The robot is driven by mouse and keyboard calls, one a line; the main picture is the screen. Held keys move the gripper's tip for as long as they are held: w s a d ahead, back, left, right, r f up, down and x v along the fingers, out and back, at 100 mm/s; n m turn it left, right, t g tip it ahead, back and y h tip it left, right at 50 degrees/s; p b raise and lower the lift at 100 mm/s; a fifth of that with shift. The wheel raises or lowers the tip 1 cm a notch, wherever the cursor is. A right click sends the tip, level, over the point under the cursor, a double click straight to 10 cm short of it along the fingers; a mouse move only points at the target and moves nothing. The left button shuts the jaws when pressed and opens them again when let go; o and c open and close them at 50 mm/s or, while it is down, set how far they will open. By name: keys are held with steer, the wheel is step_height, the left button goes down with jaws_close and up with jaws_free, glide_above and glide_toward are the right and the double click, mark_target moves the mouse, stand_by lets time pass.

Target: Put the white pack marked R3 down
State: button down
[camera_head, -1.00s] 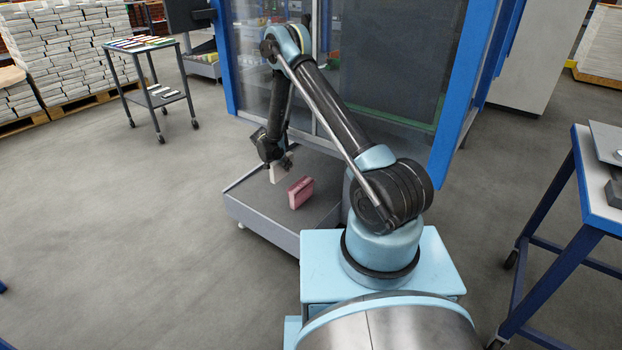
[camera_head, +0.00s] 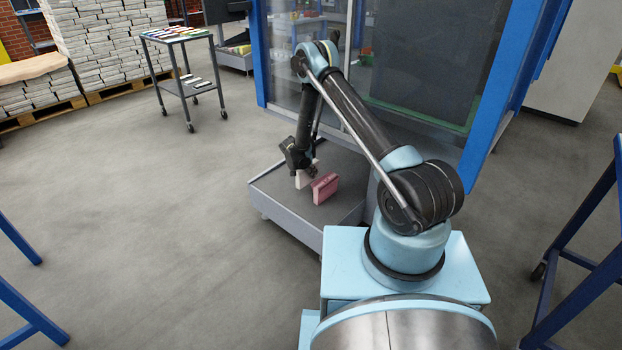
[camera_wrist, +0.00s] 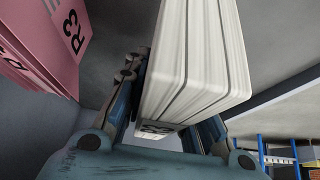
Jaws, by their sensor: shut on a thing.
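My gripper (camera_head: 302,162) is shut on the white pack (camera_head: 302,180) and points down over the grey low platform (camera_head: 291,212). The pack stands upright on edge between the fingers in the wrist view (camera_wrist: 200,65). A dark mark shows low on it, only partly visible. I cannot tell whether its lower edge touches the platform. A pink pack (camera_head: 324,187) stands just to its right in the head view. In the wrist view the pink pack (camera_wrist: 55,40) is at the upper left, marked R3, with a gap to the white one.
A glass-panelled machine with blue posts (camera_head: 258,50) rises behind the platform. A small wheeled cart (camera_head: 185,75) with coloured items stands at the back left, near stacked white bundles (camera_head: 105,40). A blue-framed table (camera_head: 590,240) is at the right. The platform's front is bare.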

steer(key=shift+f, duration=1.4)
steer(key=shift+f, duration=0.2)
steer(key=c, duration=1.3)
jaws_free()
steer(key=shift+r, duration=0.3)
steer(key=v, duration=1.2)
steer(key=shift+d, duration=0.1)
